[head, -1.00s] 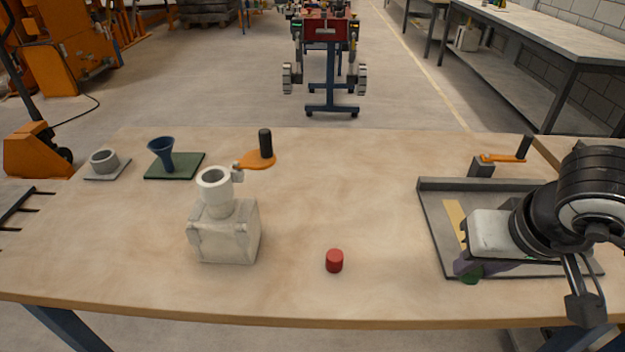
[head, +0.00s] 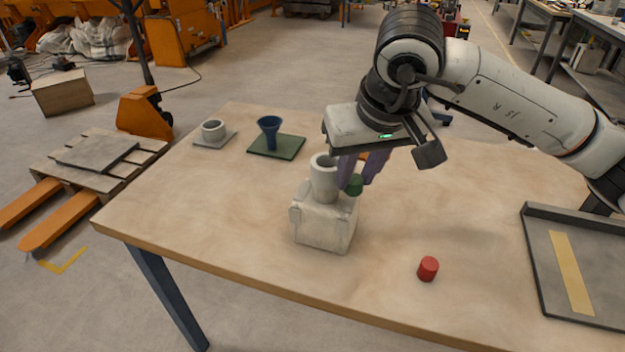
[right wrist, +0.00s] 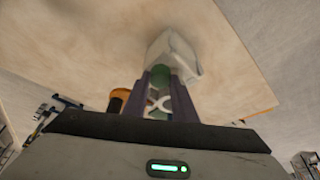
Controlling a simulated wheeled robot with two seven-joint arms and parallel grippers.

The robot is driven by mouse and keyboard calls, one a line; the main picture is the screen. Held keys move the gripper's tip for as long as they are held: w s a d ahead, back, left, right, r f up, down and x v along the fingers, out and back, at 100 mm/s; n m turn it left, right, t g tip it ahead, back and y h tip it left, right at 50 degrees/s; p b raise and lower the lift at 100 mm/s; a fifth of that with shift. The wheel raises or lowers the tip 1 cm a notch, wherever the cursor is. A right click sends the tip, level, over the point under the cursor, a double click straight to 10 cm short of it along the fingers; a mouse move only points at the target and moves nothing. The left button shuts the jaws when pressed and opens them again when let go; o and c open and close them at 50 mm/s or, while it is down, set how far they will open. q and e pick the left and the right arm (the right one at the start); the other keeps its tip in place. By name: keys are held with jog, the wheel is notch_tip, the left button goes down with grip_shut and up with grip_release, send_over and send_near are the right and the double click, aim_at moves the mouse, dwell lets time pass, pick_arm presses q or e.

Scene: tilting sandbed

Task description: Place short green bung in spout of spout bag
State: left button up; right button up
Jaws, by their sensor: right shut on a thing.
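The spout bag (head: 323,222) is a pale, boxy bag standing upright on the table, with a wide round spout (head: 323,180) on top, its mouth open upward. In the right wrist view the bag (right wrist: 182,52) lies just beyond the fingertips. My right gripper (head: 358,182) is shut on the short green bung (head: 355,186). The bung is just right of the spout, near the height of its upper part; I cannot tell whether they touch. In the right wrist view the bung (right wrist: 160,74) sits between the purple fingertips. My left gripper is not in view.
A red bung (head: 428,268) stands near the table's front edge. A grey tray (head: 545,275) is at the right. An orange-handled part is mostly hidden behind my gripper.

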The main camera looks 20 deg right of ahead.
jog(key=w+a+r, duration=0.3)
jog(key=w+r, duration=0.2)
jog(key=r, duration=0.6)
send_near(328, 157)
jog(key=x, duration=0.5)
jog(key=shift+s+a+f+b, duration=0.25)
jog(key=shift+s+a+b, duration=0.05)
jog(key=shift+s+b, duration=0.05)
jog(key=shift+s+f+b, duration=0.3)
jog(key=shift+f+b, duration=0.25)
jog(key=shift+f, duration=0.4)
jog(key=o, duration=1.1)
jog(key=shift+a, duration=0.15)
jog(key=shift+r, duration=0.3)
jog(key=v, duration=0.8)
jog(key=p+v, duration=0.1)
jog(key=v, duration=0.3)
jog(key=shift+w+r, duration=0.3)
jog(key=shift+r, duration=0.2)
